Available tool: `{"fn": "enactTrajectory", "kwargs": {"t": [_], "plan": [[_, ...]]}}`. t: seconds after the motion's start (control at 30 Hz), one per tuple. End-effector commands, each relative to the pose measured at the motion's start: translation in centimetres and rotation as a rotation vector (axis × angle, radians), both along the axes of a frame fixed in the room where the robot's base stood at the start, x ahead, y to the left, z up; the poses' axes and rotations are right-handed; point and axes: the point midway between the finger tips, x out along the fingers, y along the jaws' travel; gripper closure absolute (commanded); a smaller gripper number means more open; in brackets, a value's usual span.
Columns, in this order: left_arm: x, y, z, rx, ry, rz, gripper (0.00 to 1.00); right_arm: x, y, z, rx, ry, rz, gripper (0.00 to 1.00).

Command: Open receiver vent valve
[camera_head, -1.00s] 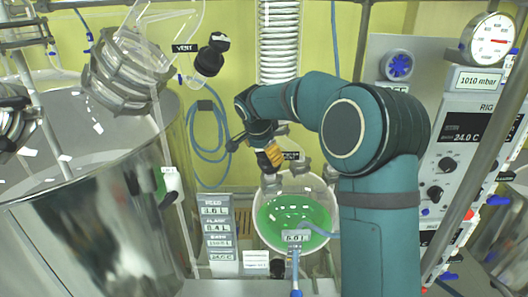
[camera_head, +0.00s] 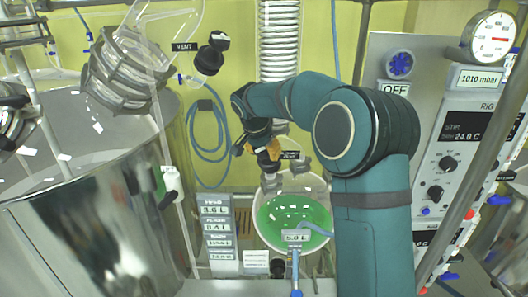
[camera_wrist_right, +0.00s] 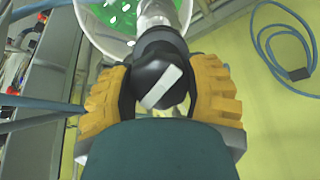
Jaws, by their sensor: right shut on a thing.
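My right gripper (camera_head: 264,157), with yellow-orange finger pads, is above the receiver, a round glass vessel holding green liquid (camera_head: 313,212). In the right wrist view, the pads (camera_wrist_right: 160,95) sit on either side of a black valve knob (camera_wrist_right: 150,65) and are shut on it. A white bar (camera_wrist_right: 162,87) on top of the knob lies diagonally. A metal neck runs from the knob towards the green vessel. In the head view the knob is partly hidden by the gripper, beside a small dark label (camera_head: 291,155) that seems to read VENT. My left gripper is out of view.
Another black valve (camera_head: 209,60) by a VENT sign (camera_head: 185,47) is at upper left. A large steel vessel (camera_head: 100,235) fills the left. A control panel (camera_head: 462,135) stands right. A coiled blue hose (camera_head: 207,145) hangs on the yellow wall.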

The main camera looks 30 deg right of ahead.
Motion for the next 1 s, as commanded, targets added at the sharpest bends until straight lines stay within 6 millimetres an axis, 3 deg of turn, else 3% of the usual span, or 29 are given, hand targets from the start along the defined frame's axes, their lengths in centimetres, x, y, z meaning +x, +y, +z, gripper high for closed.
{"fn": "enactTrajectory", "kwargs": {"t": [1.0], "plan": [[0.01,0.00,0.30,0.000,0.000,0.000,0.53,0.16,0.12,0.15,-0.288,0.455,0.801,0.85]]}}
